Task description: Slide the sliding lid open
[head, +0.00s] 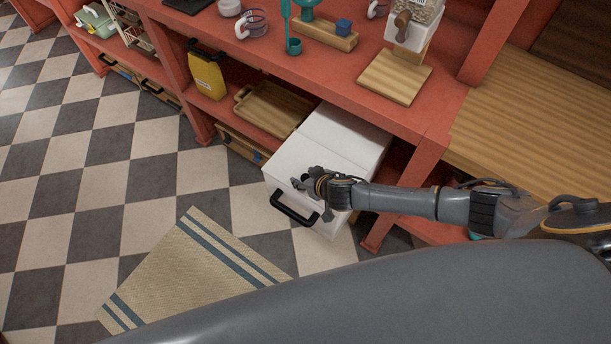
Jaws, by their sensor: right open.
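A white box (322,142) with a flat white top sits on the lower shelf and sticks out over the floor. A seam crosses its top, and the top looks closed. A black handle (293,212) is on its front face. My right gripper (303,184) is open and empty at the box's front top edge, just above the handle. I cannot tell whether it touches the box. My right arm comes in from the right and hides part of the box's right side. My left gripper is not in view.
A yellow container (207,76) and a wooden tray (270,108) are on the lower shelf left of the box. A wooden board (394,77) and a grinder lie on the red counter (330,72) above. A striped rug (190,265) covers open checkered floor.

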